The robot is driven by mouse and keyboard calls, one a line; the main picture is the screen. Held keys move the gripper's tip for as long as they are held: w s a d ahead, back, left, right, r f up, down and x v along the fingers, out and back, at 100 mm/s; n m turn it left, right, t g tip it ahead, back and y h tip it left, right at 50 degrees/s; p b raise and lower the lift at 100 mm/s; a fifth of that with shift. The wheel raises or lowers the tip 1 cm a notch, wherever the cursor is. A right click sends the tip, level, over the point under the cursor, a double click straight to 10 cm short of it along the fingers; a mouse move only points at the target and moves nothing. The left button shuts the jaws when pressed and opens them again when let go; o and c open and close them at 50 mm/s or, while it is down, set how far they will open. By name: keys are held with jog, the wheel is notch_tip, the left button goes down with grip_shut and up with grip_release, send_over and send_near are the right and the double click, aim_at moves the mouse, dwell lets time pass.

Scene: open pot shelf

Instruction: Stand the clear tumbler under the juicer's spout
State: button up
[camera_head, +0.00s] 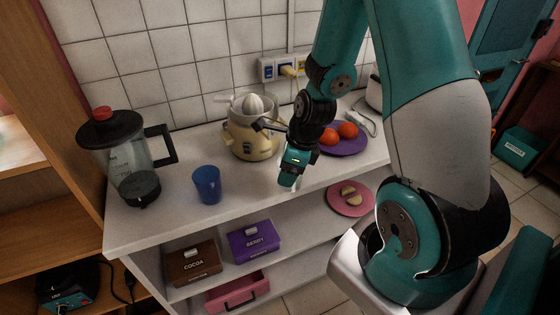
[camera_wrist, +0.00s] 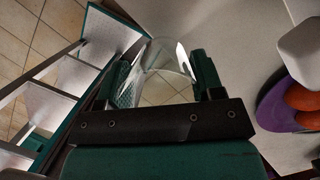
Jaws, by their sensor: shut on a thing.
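The cream juicer (camera_head: 252,130) with a white reamer stands at the back of the white counter, its dark spout reaching out to the front right. My gripper (camera_head: 289,180) is at the counter's front edge, to the right of and in front of the juicer. In the wrist view my gripper (camera_wrist: 160,75) is shut on the clear tumbler (camera_wrist: 163,57), which sits between the two fingers. In the head view the tumbler is mostly hidden and hard to make out at the gripper's end. The juicer is not visible in the wrist view.
A blue cup (camera_head: 207,185) and a blender (camera_head: 130,160) stand left on the counter (camera_head: 165,222). A purple plate (camera_head: 345,148) with orange fruits lies at the right. Below are a brown cocoa box (camera_head: 193,263), a purple berry box (camera_head: 253,241) and a pink plate (camera_head: 350,203).

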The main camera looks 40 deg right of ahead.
jog(key=shift+w+d+f+b, duration=0.1)
jog(key=shift+w+f+b, duration=0.15)
jog(key=shift+w, duration=0.35)
jog(key=shift+w+d+f+b, duration=0.1)
jog(key=shift+w+f+b, duration=0.15)
jog(key=shift+w, duration=0.3)
jog(key=shift+w+d+f+b, duration=0.1)
jog(key=shift+w+f+b, duration=0.15)
jog(key=shift+w, duration=0.35)
jog(key=shift+w+d+f+b, duration=0.1)
jog(key=shift+w+d, duration=0.05)
jog(key=shift+w, duration=0.65)
jog(key=shift+w+d+f+b, duration=0.1)
jog(key=shift+w+d, duration=0.1)
jog(key=shift+w, duration=0.65)
jog(key=shift+w+d+f+b, duration=0.1)
jog(key=shift+w+d, duration=0.05)
jog(key=shift+w, duration=0.65)
jog(key=shift+f, duration=0.3)
jog(key=o, duration=1.1)
jog(key=v, duration=1.7)
jog(key=shift+s+r, duration=0.1)
jog(key=shift+r, duration=0.1)
